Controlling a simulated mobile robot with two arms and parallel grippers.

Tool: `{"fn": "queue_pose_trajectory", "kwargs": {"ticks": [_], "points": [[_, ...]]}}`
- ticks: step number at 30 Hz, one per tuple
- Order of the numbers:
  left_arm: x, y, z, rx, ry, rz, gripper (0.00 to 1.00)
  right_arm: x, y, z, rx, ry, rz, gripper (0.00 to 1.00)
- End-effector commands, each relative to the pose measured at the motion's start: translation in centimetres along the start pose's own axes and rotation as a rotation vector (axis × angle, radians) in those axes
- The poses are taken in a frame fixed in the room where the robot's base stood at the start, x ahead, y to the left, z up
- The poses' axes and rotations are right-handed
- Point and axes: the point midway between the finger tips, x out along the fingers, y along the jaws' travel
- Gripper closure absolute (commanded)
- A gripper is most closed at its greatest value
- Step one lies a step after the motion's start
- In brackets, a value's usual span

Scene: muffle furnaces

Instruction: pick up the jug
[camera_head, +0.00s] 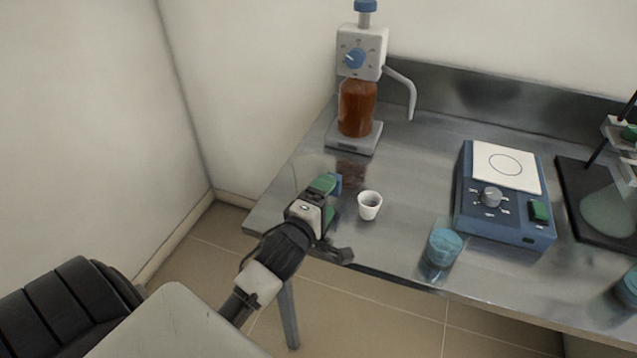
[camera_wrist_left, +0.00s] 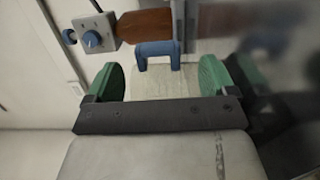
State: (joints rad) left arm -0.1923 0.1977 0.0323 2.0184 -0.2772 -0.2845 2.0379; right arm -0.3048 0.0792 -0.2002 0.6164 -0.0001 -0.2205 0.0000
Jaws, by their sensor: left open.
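The jug looks like a clear, pale vessel with a blue handle. In the left wrist view its blue handle (camera_wrist_left: 158,48) and pale body (camera_wrist_left: 165,84) lie in line with the gap between my fingers. In the head view its faint clear body (camera_head: 309,168) and a bit of blue show just beyond my left gripper (camera_head: 327,199), which hides much of it. My left gripper, with green finger pads, also shows in the left wrist view (camera_wrist_left: 160,80). It is open, one pad on each side of the jug; I cannot tell whether they touch. My right gripper is out of view.
A small white cup (camera_head: 369,206) stands just right of my left gripper. A dispenser with an amber bottle (camera_head: 357,108) stands behind. A blue hotplate stirrer (camera_head: 500,213) and a blue-topped glass (camera_head: 443,247) are to the right. The steel table's (camera_head: 400,170) left edge is close; a wall lies beyond.

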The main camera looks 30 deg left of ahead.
Motion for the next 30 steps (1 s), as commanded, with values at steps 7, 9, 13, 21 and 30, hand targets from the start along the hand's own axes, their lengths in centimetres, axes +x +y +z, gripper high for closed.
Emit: {"fn": "queue_pose_trajectory", "kwargs": {"ticks": [7,9,13,21,30], "points": [[3.7,0.4,0.3,0.001,-0.001,0.002,0.15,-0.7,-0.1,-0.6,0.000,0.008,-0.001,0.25],[4.3,0.3,0.3,0.001,-0.001,0.001,0.15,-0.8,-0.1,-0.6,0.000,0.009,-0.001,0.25],[4.6,0.2,0.3,-0.001,0.000,0.000,0.15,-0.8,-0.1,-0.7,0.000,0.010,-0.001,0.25],[4.5,0.2,0.3,-0.001,0.000,0.000,0.35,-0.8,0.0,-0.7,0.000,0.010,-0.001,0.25],[4.5,0.2,0.3,-0.001,0.000,0.000,0.69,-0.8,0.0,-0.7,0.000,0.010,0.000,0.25]]}}
